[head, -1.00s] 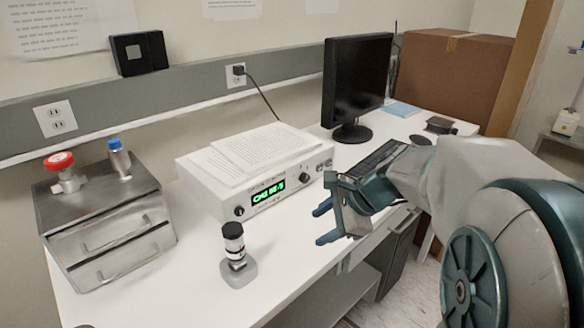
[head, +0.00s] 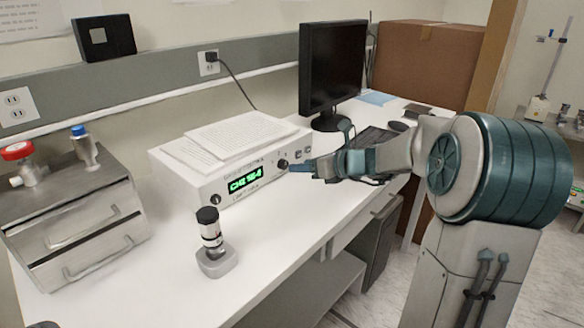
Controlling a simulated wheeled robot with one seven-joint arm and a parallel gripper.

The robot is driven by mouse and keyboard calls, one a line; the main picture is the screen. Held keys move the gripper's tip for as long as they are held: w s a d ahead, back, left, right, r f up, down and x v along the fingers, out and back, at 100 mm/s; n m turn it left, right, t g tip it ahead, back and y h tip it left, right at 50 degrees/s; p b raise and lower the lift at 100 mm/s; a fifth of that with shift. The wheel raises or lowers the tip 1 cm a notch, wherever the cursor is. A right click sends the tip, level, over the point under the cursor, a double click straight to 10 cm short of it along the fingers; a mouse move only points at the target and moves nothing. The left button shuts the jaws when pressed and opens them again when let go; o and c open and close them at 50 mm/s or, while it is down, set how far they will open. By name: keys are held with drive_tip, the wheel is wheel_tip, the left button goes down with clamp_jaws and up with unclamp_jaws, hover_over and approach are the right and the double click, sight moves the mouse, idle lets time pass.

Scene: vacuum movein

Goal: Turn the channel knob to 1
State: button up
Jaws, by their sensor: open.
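A white control box (head: 238,187) stands on the bench with a green lit display (head: 246,180) on its front. The display seems to start with "CH2", but the rest is hard to read. A dark knob (head: 216,199) is left of the display and another dark knob (head: 282,164) is right of it. The labels are too small to tell which is the channel knob.
Papers (head: 235,136) lie on top of the box. A small black-topped device (head: 213,245) stands on the bench in front. A metal drawer unit (head: 75,215) is at left. A monitor (head: 332,68) and keyboard (head: 378,140) are behind my arm.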

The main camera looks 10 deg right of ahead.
sight(286, 167)
drive_tip(key=x, duration=0.5)
drive_tip(key=c, duration=1)
